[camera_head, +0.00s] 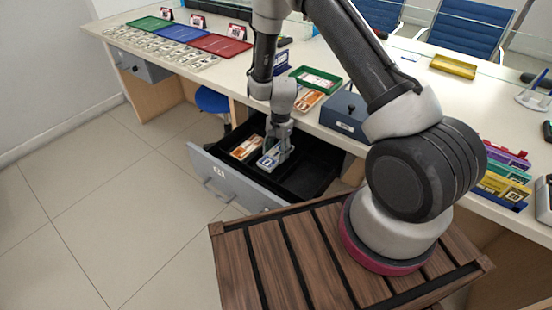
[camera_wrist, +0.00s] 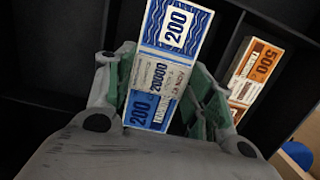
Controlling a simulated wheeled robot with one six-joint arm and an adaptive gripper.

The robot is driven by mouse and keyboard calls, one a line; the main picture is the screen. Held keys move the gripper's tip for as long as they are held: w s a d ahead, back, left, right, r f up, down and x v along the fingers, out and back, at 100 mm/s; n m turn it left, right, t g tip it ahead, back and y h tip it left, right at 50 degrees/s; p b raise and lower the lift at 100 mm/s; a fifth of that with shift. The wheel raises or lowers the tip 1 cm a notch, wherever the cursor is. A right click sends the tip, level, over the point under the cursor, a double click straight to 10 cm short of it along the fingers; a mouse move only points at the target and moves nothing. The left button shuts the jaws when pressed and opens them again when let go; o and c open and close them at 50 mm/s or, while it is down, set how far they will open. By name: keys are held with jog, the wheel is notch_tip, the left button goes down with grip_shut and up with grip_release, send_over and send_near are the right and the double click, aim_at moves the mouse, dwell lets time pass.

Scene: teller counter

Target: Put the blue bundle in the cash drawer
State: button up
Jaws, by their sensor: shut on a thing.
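The blue bundle (camera_wrist: 172,50) is a stack of notes marked 200 with a pale band. My gripper (camera_wrist: 165,92) is shut on it, one finger along each long side. In the head view my gripper (camera_head: 276,150) is down inside the open cash drawer (camera_head: 233,184), with the blue bundle (camera_head: 267,161) at its fingertips. Whether the bundle touches the drawer floor I cannot tell. An orange bundle marked 500 (camera_head: 246,147) lies in the drawer to the left of it; in the wrist view that orange bundle (camera_wrist: 258,72) is on the right.
Black dividers (camera_head: 285,186) split the drawer, and its right part looks empty. The counter (camera_head: 330,60) above holds a green tray (camera_head: 315,80), an orange bundle (camera_head: 309,101) and a blue box (camera_head: 345,112). A blue stool (camera_head: 211,100) stands behind the drawer.

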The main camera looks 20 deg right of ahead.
aim_at(277, 153)
jog(key=shift+f, duration=1.85)
jog(key=shift+f, duration=0.15)
jog(key=o, duration=1.1)
jog(key=shift+c, duration=0.2)
